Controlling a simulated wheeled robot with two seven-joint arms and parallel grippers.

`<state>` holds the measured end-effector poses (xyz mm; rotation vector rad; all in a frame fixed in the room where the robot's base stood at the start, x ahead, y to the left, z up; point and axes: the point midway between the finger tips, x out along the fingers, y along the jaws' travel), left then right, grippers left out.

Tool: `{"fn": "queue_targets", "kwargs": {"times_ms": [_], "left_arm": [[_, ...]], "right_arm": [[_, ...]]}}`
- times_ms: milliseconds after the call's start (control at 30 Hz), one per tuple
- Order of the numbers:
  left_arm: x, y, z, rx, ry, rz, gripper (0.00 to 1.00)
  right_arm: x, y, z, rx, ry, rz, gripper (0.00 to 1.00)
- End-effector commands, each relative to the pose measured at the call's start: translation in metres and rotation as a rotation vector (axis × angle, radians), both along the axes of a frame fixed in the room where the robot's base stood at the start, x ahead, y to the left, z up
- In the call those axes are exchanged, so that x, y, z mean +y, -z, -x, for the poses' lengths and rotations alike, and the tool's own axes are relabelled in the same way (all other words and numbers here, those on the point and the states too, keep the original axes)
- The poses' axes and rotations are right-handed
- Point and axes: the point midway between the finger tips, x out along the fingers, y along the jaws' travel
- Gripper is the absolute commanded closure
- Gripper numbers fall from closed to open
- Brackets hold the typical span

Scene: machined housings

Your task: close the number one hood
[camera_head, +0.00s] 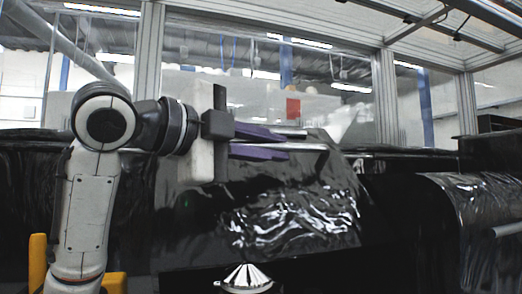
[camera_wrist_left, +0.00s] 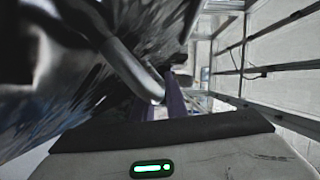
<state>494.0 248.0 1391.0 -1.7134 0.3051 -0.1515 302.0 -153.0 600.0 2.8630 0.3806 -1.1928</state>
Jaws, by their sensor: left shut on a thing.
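The number one hood (camera_head: 295,215) is a glossy black panel, raised and tilted in the middle of the head view. My left gripper (camera_head: 285,142), with purple fingers, reaches in from the left at the hood's upper part. It is shut on the hood's silver handle (camera_head: 312,147). In the left wrist view the handle (camera_wrist_left: 128,68) is a bent metal tube running down to the purple fingers (camera_wrist_left: 174,98), beside the dark, reflective hood surface (camera_wrist_left: 60,90). The exact contact is partly hidden. My right gripper is not in view.
A shiny metal cone (camera_head: 245,278) shows below the hood at the bottom. Another black glossy cover (camera_head: 487,205) with a silver bar (camera_head: 507,230) stands at the right. Aluminium frame posts (camera_head: 385,95) and clear panels rise behind. A yellow part (camera_head: 38,262) is at lower left.

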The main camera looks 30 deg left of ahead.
Motion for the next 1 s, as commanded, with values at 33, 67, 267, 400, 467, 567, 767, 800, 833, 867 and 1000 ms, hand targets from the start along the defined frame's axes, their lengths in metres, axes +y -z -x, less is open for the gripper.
{"fn": "queue_targets", "kwargs": {"times_ms": [33, 67, 267, 400, 467, 567, 767, 800, 833, 867, 1000], "left_arm": [[-0.0030, 0.0041, 0.0023, -0.002, 0.001, -0.010, 1.00], [-0.0042, 0.0046, 0.0032, -0.004, 0.001, -0.013, 1.00], [-0.0073, 0.0054, 0.0056, -0.012, 0.001, -0.022, 1.00], [-0.0072, 0.0051, 0.0055, -0.012, 0.001, -0.022, 1.00], [-0.0072, 0.0050, 0.0055, -0.012, 0.001, -0.022, 1.00], [-0.0071, 0.0050, 0.0054, -0.012, 0.001, -0.022, 0.79], [-0.0069, 0.0044, 0.0054, -0.013, 0.000, -0.020, 0.69], [-0.0070, 0.0044, 0.0055, -0.013, 0.000, -0.020, 0.69], [-0.0071, 0.0043, 0.0055, -0.013, 0.000, -0.020, 0.69], [-0.0071, 0.0043, 0.0055, -0.013, 0.001, -0.020, 0.69], [-0.0063, 0.0040, 0.0080, -0.014, 0.000, -0.020, 0.69]], "right_arm": [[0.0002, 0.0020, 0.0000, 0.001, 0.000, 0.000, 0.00], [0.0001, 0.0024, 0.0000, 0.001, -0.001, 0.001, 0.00], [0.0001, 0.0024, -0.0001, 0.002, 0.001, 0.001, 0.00], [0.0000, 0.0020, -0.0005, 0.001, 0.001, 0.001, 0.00], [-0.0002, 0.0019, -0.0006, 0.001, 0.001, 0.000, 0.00], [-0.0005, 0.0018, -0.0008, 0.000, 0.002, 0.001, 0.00], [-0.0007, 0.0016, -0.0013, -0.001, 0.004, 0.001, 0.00], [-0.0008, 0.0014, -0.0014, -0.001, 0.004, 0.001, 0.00], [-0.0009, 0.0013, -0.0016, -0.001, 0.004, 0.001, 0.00], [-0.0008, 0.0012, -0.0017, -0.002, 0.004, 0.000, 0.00], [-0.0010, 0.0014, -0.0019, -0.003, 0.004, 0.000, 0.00]]}}
